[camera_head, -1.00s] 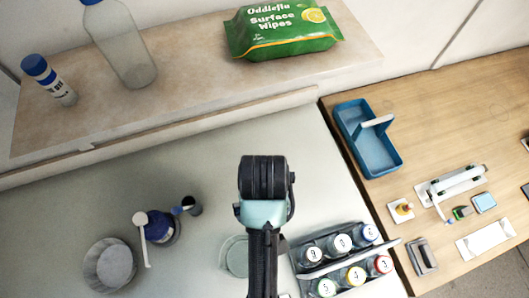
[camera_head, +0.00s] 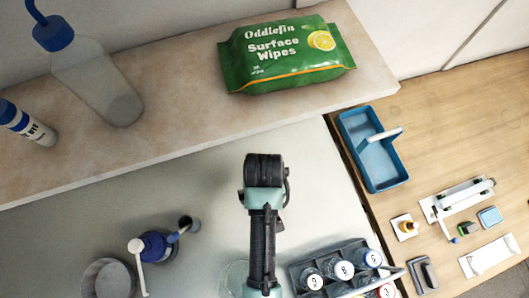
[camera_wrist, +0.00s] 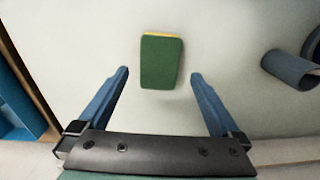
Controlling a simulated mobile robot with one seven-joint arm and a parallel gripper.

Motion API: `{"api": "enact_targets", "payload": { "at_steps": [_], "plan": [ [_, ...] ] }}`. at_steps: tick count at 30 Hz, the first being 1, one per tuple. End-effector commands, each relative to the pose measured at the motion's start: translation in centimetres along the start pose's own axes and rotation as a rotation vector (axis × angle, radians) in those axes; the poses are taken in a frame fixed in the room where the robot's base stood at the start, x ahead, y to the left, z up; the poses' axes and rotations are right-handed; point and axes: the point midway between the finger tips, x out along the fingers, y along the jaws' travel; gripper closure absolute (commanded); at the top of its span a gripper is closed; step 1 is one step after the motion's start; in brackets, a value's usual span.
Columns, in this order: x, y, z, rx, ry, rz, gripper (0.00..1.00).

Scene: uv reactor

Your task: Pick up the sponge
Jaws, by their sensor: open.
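The sponge (camera_wrist: 161,62) lies flat on the pale worktop in the wrist view, green on top with a yellow edge along its far side. My gripper (camera_wrist: 160,73) is open and empty, with its two blue fingers apart. In the picture, the fingertips flank the near part of the sponge, one to each side with a gap. I cannot tell how far above the worktop they are. In the head view I cannot make out the sponge, and my arm covers the middle of the worktop. The fingers do not show there.
A dark grey cylinder (camera_wrist: 290,69) is right of the sponge. In the head view, a bottle rack (camera_head: 335,258), a blue-capped flask (camera_head: 158,246) and a grey beaker (camera_head: 108,280) stand on the worktop. A raised ledge (camera_head: 190,125) holds green wipes (camera_head: 287,58). A blue caddy (camera_head: 370,150) is right.

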Motion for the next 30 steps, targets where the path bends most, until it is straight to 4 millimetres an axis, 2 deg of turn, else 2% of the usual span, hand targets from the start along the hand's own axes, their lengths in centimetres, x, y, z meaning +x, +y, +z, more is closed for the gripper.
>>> {"api": "enact_targets", "payload": {
  "at_steps": [12, 22, 30],
  "plan": [
    [4.5, 0.1, 0.1, 0.000, -0.003, -0.001, 0.00],
    [5.1, 0.1, 0.1, 0.001, -0.001, -0.001, 0.00],
    [5.1, 0.1, 0.1, 0.001, -0.001, -0.001, 0.49]
  ]
}}
